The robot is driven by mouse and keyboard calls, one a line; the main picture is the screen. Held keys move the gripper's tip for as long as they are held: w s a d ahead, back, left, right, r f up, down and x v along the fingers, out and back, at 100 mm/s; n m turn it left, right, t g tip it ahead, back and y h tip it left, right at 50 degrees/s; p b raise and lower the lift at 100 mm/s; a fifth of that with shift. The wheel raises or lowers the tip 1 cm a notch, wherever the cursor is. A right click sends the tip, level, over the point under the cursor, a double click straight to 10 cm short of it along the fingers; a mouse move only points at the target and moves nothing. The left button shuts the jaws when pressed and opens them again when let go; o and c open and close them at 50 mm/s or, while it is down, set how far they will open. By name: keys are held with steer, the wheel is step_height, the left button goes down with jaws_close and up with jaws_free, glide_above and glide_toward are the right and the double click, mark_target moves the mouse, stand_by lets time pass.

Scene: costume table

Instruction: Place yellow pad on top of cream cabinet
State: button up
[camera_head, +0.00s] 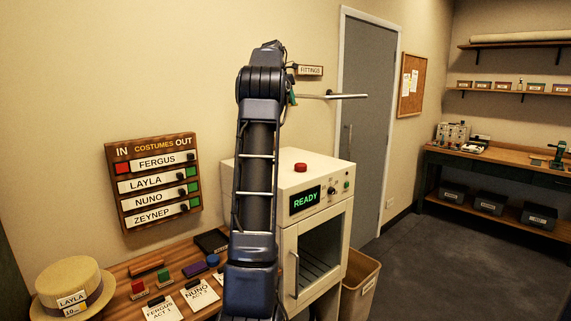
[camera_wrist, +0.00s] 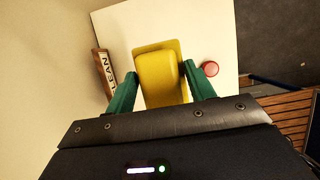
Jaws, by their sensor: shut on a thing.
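The yellow pad (camera_wrist: 160,78) is between the green fingertips of my gripper (camera_wrist: 162,90) in the wrist view, and my gripper is shut on it. The cream cabinet (camera_head: 322,179) stands at the end of the costume table in the head view, with a lit READY display on its front. Its pale top (camera_wrist: 205,30) lies behind the pad in the wrist view. I cannot tell whether the pad touches that top.
A red button (camera_head: 301,167) sits on the cabinet top, right of the pad in the wrist view (camera_wrist: 210,69). The costume table (camera_head: 120,280) holds a straw hat (camera_head: 70,283) and name cards (camera_head: 199,294). A bin (camera_head: 360,282) stands beside the cabinet.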

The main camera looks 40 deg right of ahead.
steer(key=d, duration=0.1)
steer(key=s+d, duration=0.1)
steer(key=d, duration=0.1)
steer(key=shift+s+d+f, duration=0.2)
steer(key=shift+d, duration=0.05)
steer(key=shift+s+d+f, duration=0.1)
steer(key=shift+d+f, duration=0.1)
steer(key=shift+f, duration=0.05)
step_height(320, 180, down, 24)
steer(key=shift+a+f, duration=0.1)
steer(key=shift+f, duration=0.15)
steer(key=shift+f, duration=0.2)
stand_by(0.3)
steer(key=o, duration=1)
steer(key=shift+r, duration=0.1)
